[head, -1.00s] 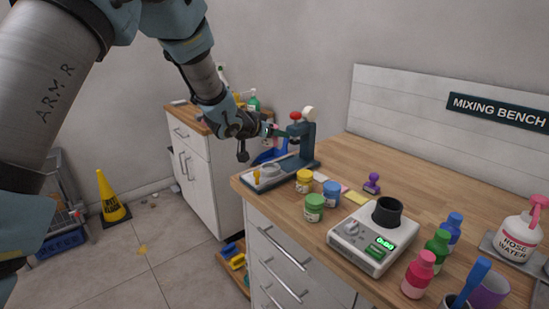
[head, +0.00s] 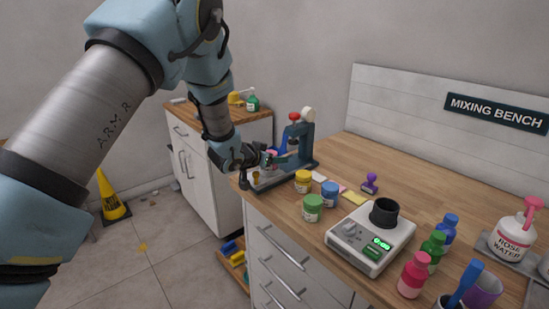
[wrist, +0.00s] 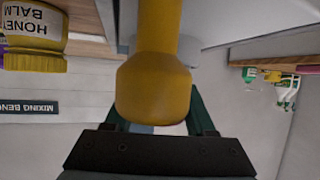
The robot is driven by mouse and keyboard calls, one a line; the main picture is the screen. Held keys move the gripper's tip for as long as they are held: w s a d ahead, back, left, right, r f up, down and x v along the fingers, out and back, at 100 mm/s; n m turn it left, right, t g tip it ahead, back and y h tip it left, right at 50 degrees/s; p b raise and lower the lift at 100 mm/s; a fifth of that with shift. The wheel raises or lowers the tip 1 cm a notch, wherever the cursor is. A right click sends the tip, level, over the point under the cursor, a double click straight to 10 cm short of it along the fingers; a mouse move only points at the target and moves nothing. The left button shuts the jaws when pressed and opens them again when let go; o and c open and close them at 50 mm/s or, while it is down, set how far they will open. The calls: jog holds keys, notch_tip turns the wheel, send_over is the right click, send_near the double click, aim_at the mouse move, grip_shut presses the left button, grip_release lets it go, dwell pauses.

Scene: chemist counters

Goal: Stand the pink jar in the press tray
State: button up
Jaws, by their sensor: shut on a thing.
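My gripper (head: 281,160) is over the near end of the press (head: 305,145) on the mixing bench. It is shut on the pink jar (head: 271,153), of which only a small pink part shows beside the fingers. The jar is low over the press tray (head: 265,185); I cannot tell whether it touches it. A yellow knob-like piece (head: 256,176) stands at the tray's near end. In the wrist view a large yellow piece (wrist: 155,85) fills the space before my fingers and hides most of what they hold.
A yellow jar (head: 303,182), a blue jar (head: 330,194) and a green jar (head: 313,208) stand right of the press, close to it. The yellow jar, marked honey balm, also shows in the wrist view (wrist: 35,35). A scale (head: 370,240) stands further right. A side counter (head: 205,165) is behind.

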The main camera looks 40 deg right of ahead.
jog(key=shift+f, duration=0.2)
jog(key=o, duration=1.3)
jog(key=shift+o, duration=0.2)
jog(key=shift+r+p, duration=0.3)
jog(key=shift+r, duration=0.15)
jog(key=b+v, duration=0.3)
jog(key=v, duration=0.9)
jog(key=shift+f+b, duration=0.15)
jog(key=shift+b, duration=0.15)
